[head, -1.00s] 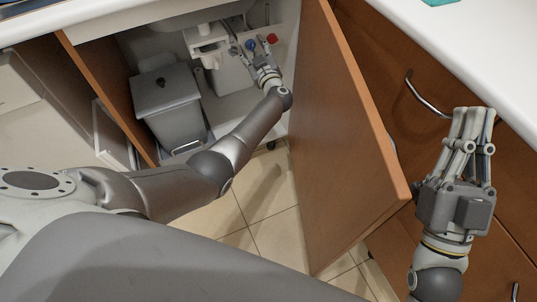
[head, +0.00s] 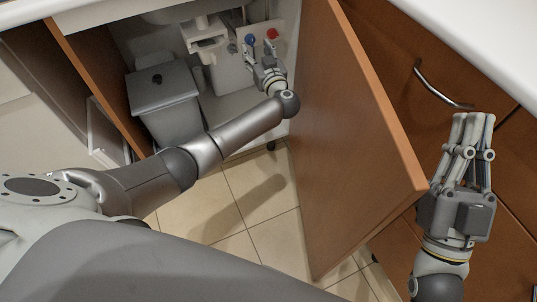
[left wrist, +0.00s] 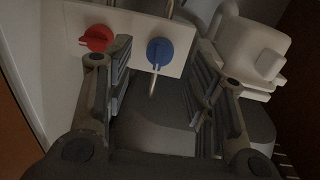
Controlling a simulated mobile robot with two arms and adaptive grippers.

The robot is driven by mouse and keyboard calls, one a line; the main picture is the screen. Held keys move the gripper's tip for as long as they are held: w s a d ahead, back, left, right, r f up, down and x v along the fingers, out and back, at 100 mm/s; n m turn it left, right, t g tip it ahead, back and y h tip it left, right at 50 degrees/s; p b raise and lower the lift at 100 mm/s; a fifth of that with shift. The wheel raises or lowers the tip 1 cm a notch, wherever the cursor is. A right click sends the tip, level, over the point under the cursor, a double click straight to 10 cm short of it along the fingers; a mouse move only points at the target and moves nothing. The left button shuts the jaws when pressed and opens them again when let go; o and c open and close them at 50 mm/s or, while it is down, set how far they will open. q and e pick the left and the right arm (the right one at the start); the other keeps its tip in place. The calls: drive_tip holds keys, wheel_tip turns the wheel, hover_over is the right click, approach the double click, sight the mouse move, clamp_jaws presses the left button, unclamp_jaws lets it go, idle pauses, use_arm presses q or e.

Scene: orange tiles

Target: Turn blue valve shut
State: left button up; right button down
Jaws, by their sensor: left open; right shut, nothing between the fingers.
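The blue valve (left wrist: 160,52) is a round knob on a white plate (left wrist: 130,22) inside the cabinet, with a red valve (left wrist: 98,38) beside it. In the head view the blue valve (head: 250,39) and red valve (head: 272,34) sit at the back, above my left gripper (head: 257,52). In the left wrist view my left gripper (left wrist: 163,85) is open, and the blue valve lies ahead, between the lines of its fingers and apart from them. My right gripper (head: 473,118) is shut and empty, outside the cabinet by the drawer handle.
The open cabinet door (head: 350,140) stands between my two arms. A grey lidded bin (head: 165,100) is inside the cabinet, left of my left arm. White plumbing (left wrist: 250,50) is right of the blue valve in the wrist view. A metal handle (head: 440,90) is near my right gripper.

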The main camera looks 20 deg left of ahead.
use_arm(q)
drive_tip(key=s+d+m+t+h+p, duration=0.1)
drive_tip(key=s+d+m+t+p, duration=0.1)
drive_tip(key=s+d+p, duration=0.35)
drive_tip(key=s+d+f+m+g+h+p, duration=0.1)
drive_tip(key=s+d+f+m+h+p, duration=0.2)
drive_tip(key=s+f+h+p, duration=0.3)
drive_tip(key=s+d+f+m+g+h+p, duration=0.1)
drive_tip(key=s+d+f+m+h+p, duration=0.3)
drive_tip(key=s+f, duration=0.5)
drive_tip(key=shift+s+d+f+m+h+p, duration=0.35)
drive_tip(key=shift+f+m+h+p, duration=0.6)
drive_tip(key=shift+f, duration=0.65)
drive_tip(key=shift+a, duration=0.1)
